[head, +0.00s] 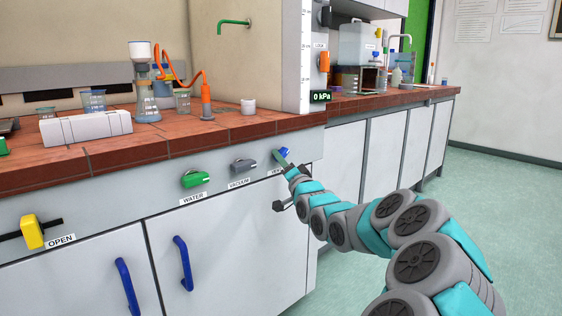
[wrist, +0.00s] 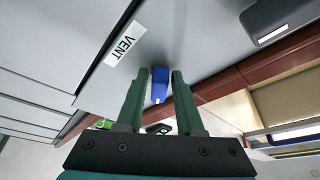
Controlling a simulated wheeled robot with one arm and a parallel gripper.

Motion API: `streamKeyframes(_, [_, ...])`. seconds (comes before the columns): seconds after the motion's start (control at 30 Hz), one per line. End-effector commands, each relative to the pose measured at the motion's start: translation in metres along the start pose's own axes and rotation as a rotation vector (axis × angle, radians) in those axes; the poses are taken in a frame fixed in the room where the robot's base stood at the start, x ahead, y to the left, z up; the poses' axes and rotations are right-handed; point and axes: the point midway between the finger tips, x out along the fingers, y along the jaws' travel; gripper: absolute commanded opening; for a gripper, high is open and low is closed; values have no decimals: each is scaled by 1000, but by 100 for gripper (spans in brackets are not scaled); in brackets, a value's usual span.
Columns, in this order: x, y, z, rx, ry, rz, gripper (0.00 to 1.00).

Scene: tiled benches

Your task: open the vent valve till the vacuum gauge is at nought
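The vent valve shows as a blue knob (head: 285,153) on the grey bench front, at the right of the row of knobs. In the wrist view the blue knob (wrist: 158,84) is beside a label reading VENT (wrist: 124,44). My gripper (wrist: 160,74) is open, with one green finger on each side of the knob and a visible gap on both sides. In the head view my gripper (head: 284,163) is at the knob and partly covers it and its label. The vacuum gauge (head: 320,97) is a small dark display at the bench corner and reads 0 kPa.
A grey vacuum knob (head: 243,165) and a green water knob (head: 195,179) are left of the vent knob. A yellow handle (head: 32,232) is farther left, by an OPEN label. Blue door handles (head: 183,262) stick out below. A flask (head: 144,95) and other glassware stand on the tiled top.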

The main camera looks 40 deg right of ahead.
Motion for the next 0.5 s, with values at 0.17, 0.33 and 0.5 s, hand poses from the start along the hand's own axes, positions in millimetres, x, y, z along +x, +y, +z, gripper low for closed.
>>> streamKeyframes(0.17, [0,0,0,0,0,0,14])
streamKeyframes(0.33, [0,0,0,0,0,0,0])
streamKeyframes(0.5, [0,0,0,0,0,0,0])
